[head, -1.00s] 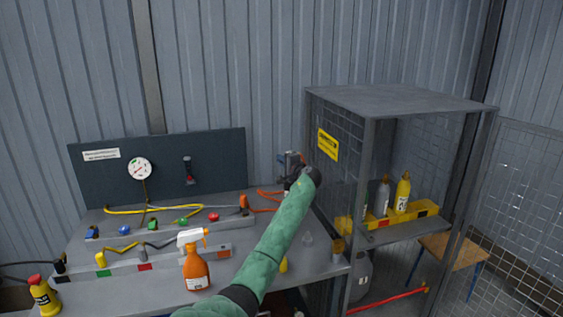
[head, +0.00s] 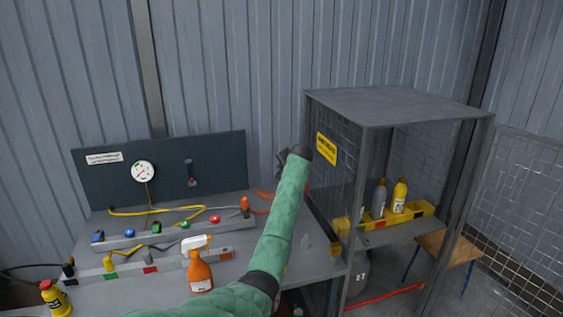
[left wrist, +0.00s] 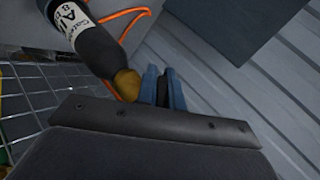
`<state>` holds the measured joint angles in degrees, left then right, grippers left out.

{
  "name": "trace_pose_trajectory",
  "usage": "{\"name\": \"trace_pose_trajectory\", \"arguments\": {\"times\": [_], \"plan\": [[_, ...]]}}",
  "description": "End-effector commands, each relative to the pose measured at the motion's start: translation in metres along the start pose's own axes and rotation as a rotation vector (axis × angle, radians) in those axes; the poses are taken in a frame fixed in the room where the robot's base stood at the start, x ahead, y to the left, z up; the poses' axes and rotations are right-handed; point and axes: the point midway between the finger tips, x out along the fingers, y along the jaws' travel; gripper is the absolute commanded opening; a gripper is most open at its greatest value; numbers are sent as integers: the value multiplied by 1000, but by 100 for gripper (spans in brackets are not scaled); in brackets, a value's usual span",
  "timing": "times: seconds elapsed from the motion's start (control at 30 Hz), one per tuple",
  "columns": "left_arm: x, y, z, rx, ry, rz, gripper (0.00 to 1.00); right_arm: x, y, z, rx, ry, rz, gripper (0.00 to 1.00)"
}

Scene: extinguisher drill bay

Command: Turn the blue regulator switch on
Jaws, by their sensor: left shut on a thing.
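My left gripper (head: 283,163) is raised over the back right of the bench, beside the cage. In the left wrist view its two blue fingers (left wrist: 164,90) are shut on a dark thing (left wrist: 164,88); I cannot tell what it is. A black bottle or cylinder (left wrist: 92,48) with a white label and brass-coloured end is close beside the fingers. I cannot pick out a blue regulator switch for certain. Small blue pieces (head: 98,236) and (head: 130,233) sit on the bench strip at the left. My right gripper is not in view.
The wire cage (head: 340,150) stands right of my arm, with yellow (head: 399,197) and grey bottles inside. An orange spray bottle (head: 199,272) stands on the bench left of my arm. A dark panel with a gauge (head: 143,171) is behind. An orange hose (left wrist: 128,20) runs near the gripper.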

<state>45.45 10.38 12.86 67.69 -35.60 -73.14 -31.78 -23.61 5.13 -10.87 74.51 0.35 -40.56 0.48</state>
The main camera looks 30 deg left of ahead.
Motion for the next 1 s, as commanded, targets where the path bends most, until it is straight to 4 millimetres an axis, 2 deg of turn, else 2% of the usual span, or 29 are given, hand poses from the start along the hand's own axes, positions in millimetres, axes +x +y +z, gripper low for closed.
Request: {"name": "trace_pose_trajectory", "arguments": {"times": [0.27,0.4,0.6,0.8,1.0], "plan": [[-3,1,-1,-99,-2,244,0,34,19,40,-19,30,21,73],[-4,3,-2,-150,-1,365,0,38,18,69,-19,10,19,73],[-3,7,-1,-217,-3,527,0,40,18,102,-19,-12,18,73],[-4,10,-1,-271,-2,656,0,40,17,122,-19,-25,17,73],[-4,12,-2,-306,-2,743,0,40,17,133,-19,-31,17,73]]}}
